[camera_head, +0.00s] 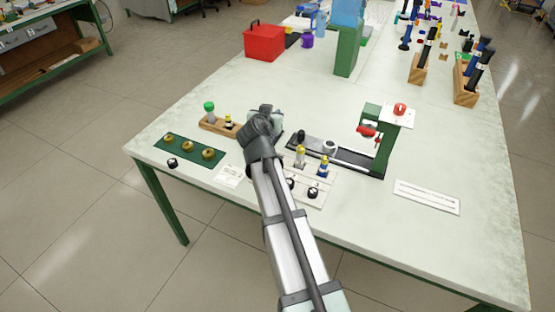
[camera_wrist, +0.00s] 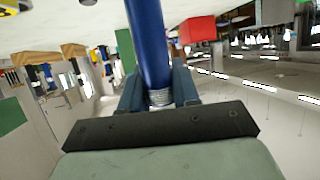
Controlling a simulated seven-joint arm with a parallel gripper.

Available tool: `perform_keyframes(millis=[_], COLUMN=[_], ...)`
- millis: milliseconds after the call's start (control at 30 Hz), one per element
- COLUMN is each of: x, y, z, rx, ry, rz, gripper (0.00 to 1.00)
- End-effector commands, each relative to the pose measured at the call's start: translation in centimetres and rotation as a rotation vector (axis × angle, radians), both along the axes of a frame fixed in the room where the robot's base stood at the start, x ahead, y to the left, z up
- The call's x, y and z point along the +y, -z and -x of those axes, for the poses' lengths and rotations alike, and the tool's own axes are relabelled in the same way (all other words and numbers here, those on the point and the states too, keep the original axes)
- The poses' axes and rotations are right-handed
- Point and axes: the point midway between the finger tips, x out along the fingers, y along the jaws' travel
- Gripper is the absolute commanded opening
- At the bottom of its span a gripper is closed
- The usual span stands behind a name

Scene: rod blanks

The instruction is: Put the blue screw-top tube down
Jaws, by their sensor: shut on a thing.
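The blue screw-top tube (camera_wrist: 150,45) stands out between the two fingers of my gripper (camera_wrist: 158,88) in the wrist view. My gripper is shut on it near a grey threaded-looking end. In the head view my gripper (camera_head: 270,118) is over the left-middle of the white table (camera_head: 400,245), beside a wooden holder. The tube is hidden there behind my wrist. The wrist view is strongly tilted, so I cannot tell how high the tube is or whether it touches anything.
The wooden holder (camera_head: 217,125) carries a green-capped item (camera_head: 209,107). A green mat (camera_head: 188,151) with brass rings lies left. A green press (camera_head: 380,140) stands right, and a white plate (camera_head: 312,185) with small bottles is nearer. A red box (camera_head: 264,43) is behind. The table's right front is mostly clear.

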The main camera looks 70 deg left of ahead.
Motion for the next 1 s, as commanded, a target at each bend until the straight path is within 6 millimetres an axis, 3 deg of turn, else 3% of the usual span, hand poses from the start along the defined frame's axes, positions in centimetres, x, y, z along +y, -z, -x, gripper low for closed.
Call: perform_keyframes(millis=[200,467,833,1000], x=[-1.4,-1.9,-2.0,-1.9], y=[-1.0,-0.4,4.6,5.8], z=[-2.0,-2.3,-2.3,-2.3], rx=[-0.001,0.0,0.001,0.0], ry=[0.225,0.329,0.333,0.332], rz=[-0.001,-0.001,0.001,0.0], gripper=[0.0,0.0,0.0,0.0])
